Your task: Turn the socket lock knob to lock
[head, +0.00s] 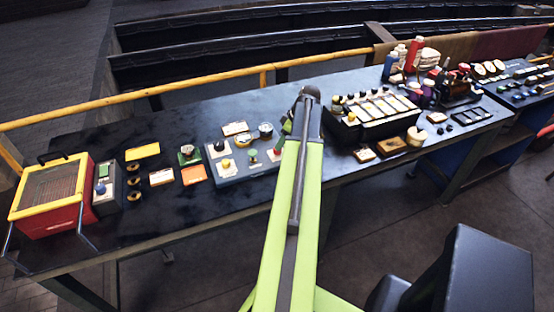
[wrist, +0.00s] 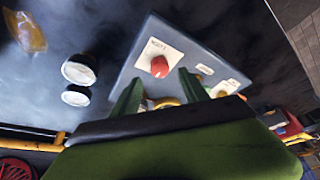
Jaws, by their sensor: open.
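A grey control panel (wrist: 205,52) fills the middle of the wrist view, with a red knob (wrist: 159,66) on a white label plate (wrist: 155,50). The label is too blurred to read, so I cannot tell for certain which knob is the socket lock. My gripper (wrist: 160,80) is open, its two green fingers pointing at the panel on either side below the red knob. A yellow part (wrist: 166,102) shows between the fingers. In the head view, the panel (head: 237,172) has several coloured knobs, and my gripper (head: 286,126) is partly hidden by my arm at its right end.
Two round white-faced gauges (wrist: 79,70) lie left of the panel in the wrist view. On the bench (head: 110,225), a red and yellow box (head: 52,196) stands far left, and another panel with several switches (head: 372,112) stands right of my arm. A yellow rail (head: 190,82) runs behind.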

